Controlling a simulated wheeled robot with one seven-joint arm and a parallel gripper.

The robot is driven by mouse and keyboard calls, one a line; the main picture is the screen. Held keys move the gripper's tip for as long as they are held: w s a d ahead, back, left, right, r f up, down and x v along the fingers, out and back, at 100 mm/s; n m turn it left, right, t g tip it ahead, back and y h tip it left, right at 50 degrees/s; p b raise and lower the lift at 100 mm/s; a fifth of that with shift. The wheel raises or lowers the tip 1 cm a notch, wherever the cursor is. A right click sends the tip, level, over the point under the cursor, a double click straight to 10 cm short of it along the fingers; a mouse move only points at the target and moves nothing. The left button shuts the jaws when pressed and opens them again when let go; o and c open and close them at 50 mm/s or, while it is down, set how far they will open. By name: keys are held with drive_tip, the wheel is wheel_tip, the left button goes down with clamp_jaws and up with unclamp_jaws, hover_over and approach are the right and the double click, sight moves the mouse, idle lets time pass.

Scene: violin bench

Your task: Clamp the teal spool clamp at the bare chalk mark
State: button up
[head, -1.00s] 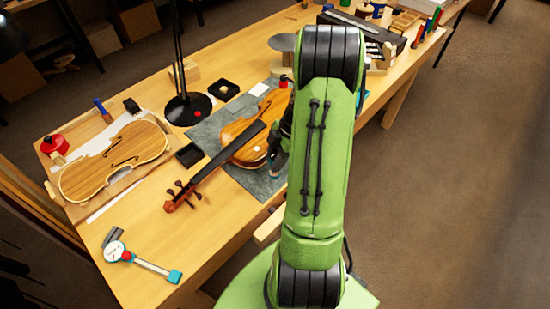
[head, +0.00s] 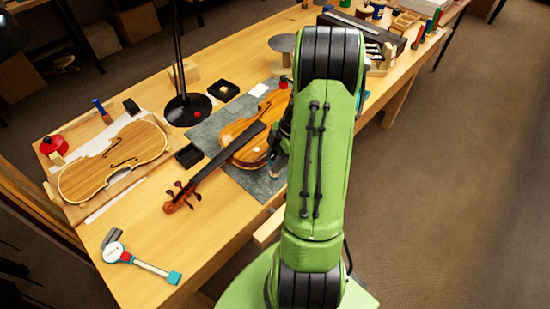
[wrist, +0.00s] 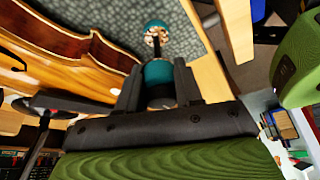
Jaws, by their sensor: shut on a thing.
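My gripper (wrist: 159,88) is shut on the teal spool clamp (wrist: 157,74), with one dark finger on each side of its teal body. A spindle runs from the clamp to a teal rounded end near the top of the wrist view. The violin (head: 242,137) lies on a grey mat, its neck toward the lower left. In the wrist view the violin's edge and side (wrist: 70,42) are left of the clamp. In the head view my arm hides most of the gripper, close to the violin's right side. I cannot make out the bare chalk mark.
The grey mat (head: 208,131) lies on the wooden bench (head: 215,220). A lamp base (head: 188,110) and small black trays stand behind and left of the violin. A second violin body (head: 112,160) lies at the left, a dial gauge (head: 114,252) at the front left.

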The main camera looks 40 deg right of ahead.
drive_tip(key=shift+w, duration=0.8)
drive_tip(key=shift+s+b, duration=0.15)
drive_tip(key=shift+b, duration=0.15)
drive_tip(key=shift+s, duration=0.35)
drive_tip(key=shift+b, duration=0.75)
idle(1.0)
drive_tip(key=shift+w, duration=0.45)
drive_tip(key=shift+s, duration=0.1)
idle(0.3)
drive_tip(key=shift+s, duration=0.35)
